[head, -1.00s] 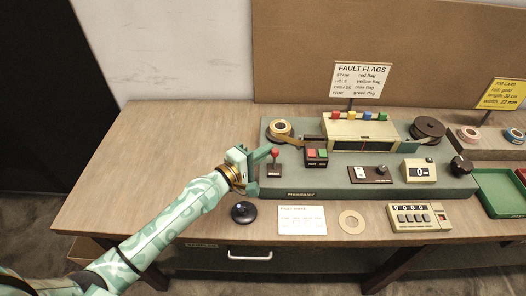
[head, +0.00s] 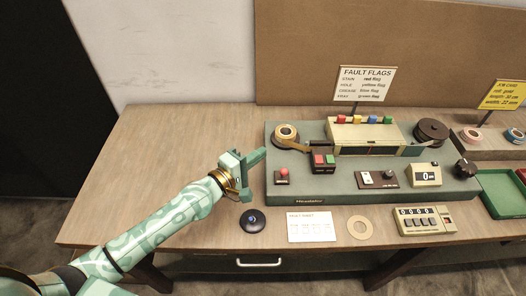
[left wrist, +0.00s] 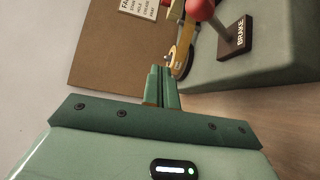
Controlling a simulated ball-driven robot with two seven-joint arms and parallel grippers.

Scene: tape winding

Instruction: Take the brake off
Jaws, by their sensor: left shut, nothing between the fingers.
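The brake lever has a red knob (head: 283,171) and stands on a small dark base (head: 282,180) at the left end of the green winding machine (head: 330,190). In the head view its knob is low over the base, tilted toward the front. The left wrist view shows the red knob (left wrist: 200,8), its thin grey stem and the base lettered BRAKE (left wrist: 238,38). My left gripper (head: 260,157) is shut and empty, just left of the machine and apart from the knob. My right gripper is not in view.
The table's left part (head: 150,170) is clear.

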